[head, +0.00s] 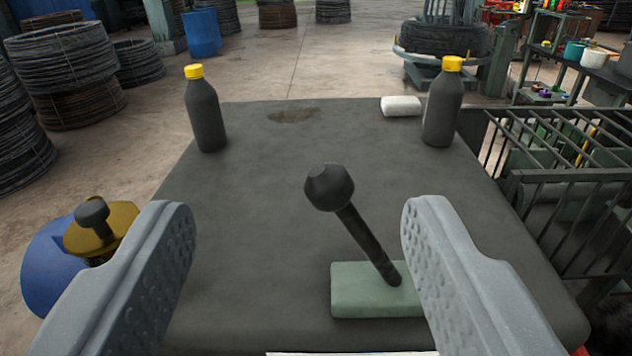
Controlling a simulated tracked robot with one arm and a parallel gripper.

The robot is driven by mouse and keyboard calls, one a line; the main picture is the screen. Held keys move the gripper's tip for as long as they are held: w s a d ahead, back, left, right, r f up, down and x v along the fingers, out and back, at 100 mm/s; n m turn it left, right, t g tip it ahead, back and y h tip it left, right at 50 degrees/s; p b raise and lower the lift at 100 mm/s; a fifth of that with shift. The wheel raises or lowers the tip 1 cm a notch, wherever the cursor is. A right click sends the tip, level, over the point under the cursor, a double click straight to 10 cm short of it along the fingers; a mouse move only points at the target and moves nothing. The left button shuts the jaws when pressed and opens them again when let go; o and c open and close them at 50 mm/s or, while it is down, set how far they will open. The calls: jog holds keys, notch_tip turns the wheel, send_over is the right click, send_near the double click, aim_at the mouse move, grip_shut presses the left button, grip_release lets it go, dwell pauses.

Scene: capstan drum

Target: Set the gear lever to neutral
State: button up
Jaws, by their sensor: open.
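The gear lever (362,235) is a dark rod with a faceted black knob (329,187) on top. It rises from a pale green base block (352,291) on the dark grey bench top. The lever leans to the left, with its knob up and left of its foot. The knob shows between the fingers, apart from both. The right finger hides the right end of the base block. No gear markings show.
Two dark bottles with yellow caps stand at the bench's back left (206,110) and back right (443,103). A metal cage (570,190) stands at right, a blue drum (50,265) at left.

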jog(key=y, duration=0.1)
send_near(331, 197)
jog(key=shift+t, duration=0.3)
jog(key=w+p, duration=0.2)
jog(key=p, duration=0.1)
jog(key=w+p, duration=0.2)
jog(key=p, duration=0.2)
jog(key=w+p, duration=0.2)
jog(key=p, duration=0.2)
jog(key=shift+w+a+f, duration=0.2)
jog(key=shift+a+f, duration=0.15)
jog(key=shift+a, duration=0.05)
jog(key=shift+w+f, duration=0.2)
jog(key=shift+w+a+p, duration=0.15)
jog(key=shift+w+p, duration=0.45)
jog(key=shift+w, duration=0.45)
jog(key=shift+w+a+r+p, duration=0.1)
jog(key=shift+w+r+p, duration=0.15)
jog(key=shift+w+p, duration=0.5)
jog(key=shift+w+a+p, duration=0.1)
jog(key=shift+w+p, duration=0.3)
jog(key=shift+p, duration=0.85)
jog(key=shift+w+f+p, duration=0.25)
jog(key=shift+p, duration=0.15)
